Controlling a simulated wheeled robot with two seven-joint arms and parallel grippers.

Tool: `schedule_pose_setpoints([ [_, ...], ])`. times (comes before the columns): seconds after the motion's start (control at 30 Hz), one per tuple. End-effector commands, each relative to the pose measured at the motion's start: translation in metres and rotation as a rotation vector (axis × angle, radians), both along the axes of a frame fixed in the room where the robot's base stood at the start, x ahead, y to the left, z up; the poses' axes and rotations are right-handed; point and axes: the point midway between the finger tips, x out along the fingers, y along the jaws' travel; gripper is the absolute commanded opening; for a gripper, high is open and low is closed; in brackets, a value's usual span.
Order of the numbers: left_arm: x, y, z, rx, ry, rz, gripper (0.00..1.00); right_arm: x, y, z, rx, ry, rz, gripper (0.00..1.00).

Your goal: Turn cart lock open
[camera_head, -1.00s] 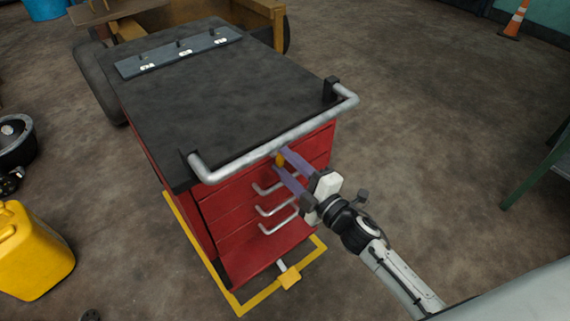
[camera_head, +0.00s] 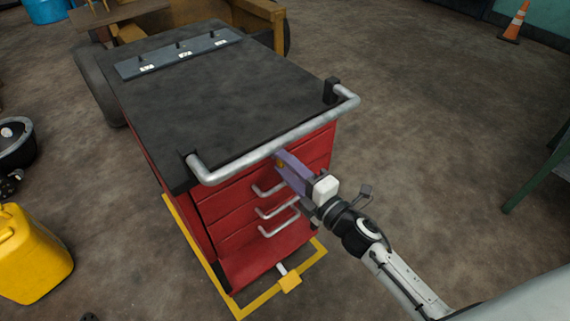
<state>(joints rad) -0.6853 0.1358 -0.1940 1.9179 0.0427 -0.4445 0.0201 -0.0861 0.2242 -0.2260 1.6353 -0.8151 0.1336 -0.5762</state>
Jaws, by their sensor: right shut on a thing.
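The red tool cart (camera_head: 222,215) stands in the middle with a dark top and a grey push handle (camera_head: 275,140) along its near edge. My right gripper (camera_head: 282,160) reaches in from the lower right. My left gripper is not in view.
Several drawer handles (camera_head: 279,228) lie just below the fingers. A yellow frame (camera_head: 262,300) with a pedal (camera_head: 290,283) runs around the cart's base. A yellow canister (camera_head: 32,255) stands at left. The floor to the right is clear up to a green table (camera_head: 540,180).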

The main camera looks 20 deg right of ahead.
Motion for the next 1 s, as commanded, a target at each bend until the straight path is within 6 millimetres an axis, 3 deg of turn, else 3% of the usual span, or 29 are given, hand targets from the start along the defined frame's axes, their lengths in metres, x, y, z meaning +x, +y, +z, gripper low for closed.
schedule_pose_setpoints([
  [0.07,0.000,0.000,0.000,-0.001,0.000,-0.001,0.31,0.000,0.000,-0.001,-0.005,0.000,0.000,0.14],
  [0.1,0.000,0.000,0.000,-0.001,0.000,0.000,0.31,0.000,0.000,-0.001,-0.005,0.000,0.000,0.39],
  [0.2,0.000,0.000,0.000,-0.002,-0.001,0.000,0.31,0.000,0.000,-0.001,-0.004,0.000,0.000,0.55],
  [0.57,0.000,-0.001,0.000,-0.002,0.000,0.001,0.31,-0.005,-0.002,-0.001,-0.002,0.002,0.000,0.55],
  [1.0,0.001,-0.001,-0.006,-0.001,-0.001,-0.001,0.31,-0.077,-0.028,-0.002,-0.003,0.002,0.000,0.55],
])
